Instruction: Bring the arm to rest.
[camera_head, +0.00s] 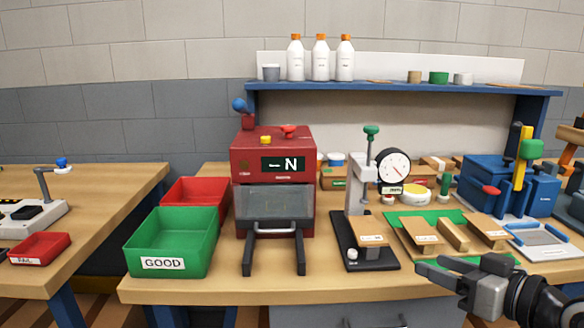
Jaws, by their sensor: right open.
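My right gripper (447,281) is at the lower right, in front of the bench's front edge. Its dark fingers point left, and it is open with nothing between them. It is apart from the wooden blanks (453,234) on the green mat (403,247) behind it. My left gripper does not show.
A red machine (272,161) marked N stands mid-bench, with a green GOOD bin (172,242) and a red bin (197,191) to its left. A dial gauge stand (357,185) holds a wooden block (370,240) on its base. A blue fixture (490,180) stands at right.

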